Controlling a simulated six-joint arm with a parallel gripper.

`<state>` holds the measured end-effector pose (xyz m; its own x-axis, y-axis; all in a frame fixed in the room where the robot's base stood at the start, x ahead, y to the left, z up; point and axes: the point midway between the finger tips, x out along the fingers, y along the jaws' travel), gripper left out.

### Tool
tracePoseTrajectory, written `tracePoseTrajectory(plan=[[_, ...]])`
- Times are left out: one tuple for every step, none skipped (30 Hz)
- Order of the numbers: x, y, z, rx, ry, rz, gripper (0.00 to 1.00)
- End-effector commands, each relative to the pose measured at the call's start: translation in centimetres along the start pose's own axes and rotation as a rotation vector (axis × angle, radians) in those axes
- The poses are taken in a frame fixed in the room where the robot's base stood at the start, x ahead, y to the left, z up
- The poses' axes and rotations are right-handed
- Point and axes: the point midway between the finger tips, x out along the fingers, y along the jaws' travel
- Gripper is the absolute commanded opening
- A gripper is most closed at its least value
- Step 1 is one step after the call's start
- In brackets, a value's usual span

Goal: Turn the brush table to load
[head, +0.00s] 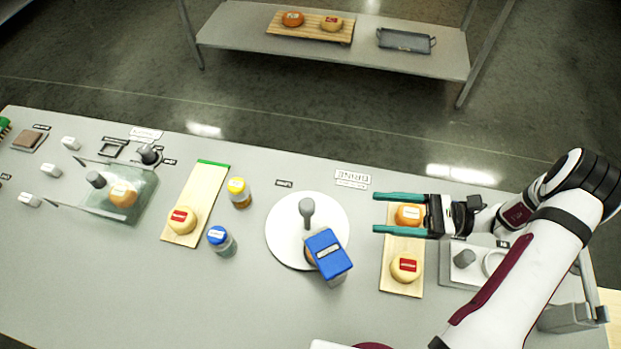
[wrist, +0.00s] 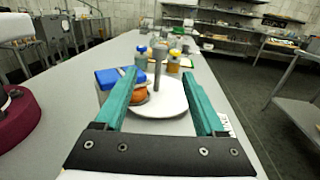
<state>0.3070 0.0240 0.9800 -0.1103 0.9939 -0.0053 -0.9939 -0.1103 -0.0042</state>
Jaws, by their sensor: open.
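The brush table is a round white disc (head: 282,228) with an upright grey post (head: 306,208) on it. A blue block (head: 329,253) stands over its front right part, with an orange cheese partly hidden beneath it. My gripper (head: 376,212) is open and empty, right of the disc, its green fingers pointing left toward it. It is above a wooden board (head: 391,248) with two cheeses. In the wrist view the disc (wrist: 172,108), post (wrist: 158,58), blue block (wrist: 107,77) and orange cheese (wrist: 139,95) show ahead, between or beside the fingers.
Left of the disc stand a yellow-capped jar (head: 239,193) and a blue-capped jar (head: 221,240). Beyond them is a board (head: 203,185) with one cheese, then a clear box (head: 140,200). Right of my gripper is a grey fixture (head: 464,270). The table's front left is clear.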

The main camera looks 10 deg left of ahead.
Motion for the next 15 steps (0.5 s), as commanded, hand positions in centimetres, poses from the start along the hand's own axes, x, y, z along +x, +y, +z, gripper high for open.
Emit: tracePoseTrajectory(plan=[[0.3,-0.1,-0.2,0.004,-0.009,-0.007,0.72],[0.7,-0.1,-0.2,0.004,-0.010,-0.007,0.72],[1.4,-0.1,-0.2,0.004,-0.010,-0.005,0.72],[2.1,0.0,-0.2,0.005,-0.010,-0.004,0.72],[2.9,0.0,-0.1,0.005,-0.008,-0.003,0.72],[4.0,0.0,-0.1,0.004,-0.008,-0.001,0.72],[5.0,0.0,-0.1,0.006,-0.009,-0.001,0.72],[6.0,0.1,-0.1,0.006,-0.008,0.001,0.72],[7.2,0.1,-0.1,0.006,-0.008,0.002,0.72],[8.2,0.1,-0.1,0.006,-0.007,0.002,0.72],[9.1,0.1,-0.1,0.006,-0.007,0.002,0.72],[10.2,0.1,-0.1,0.005,-0.006,0.002,0.72],[11.0,0.1,-0.1,0.007,-0.006,0.002,0.72],[11.7,0.0,-0.1,0.005,-0.006,0.002,0.72],[12.6,0.1,-0.1,0.005,-0.006,0.002,0.72]])
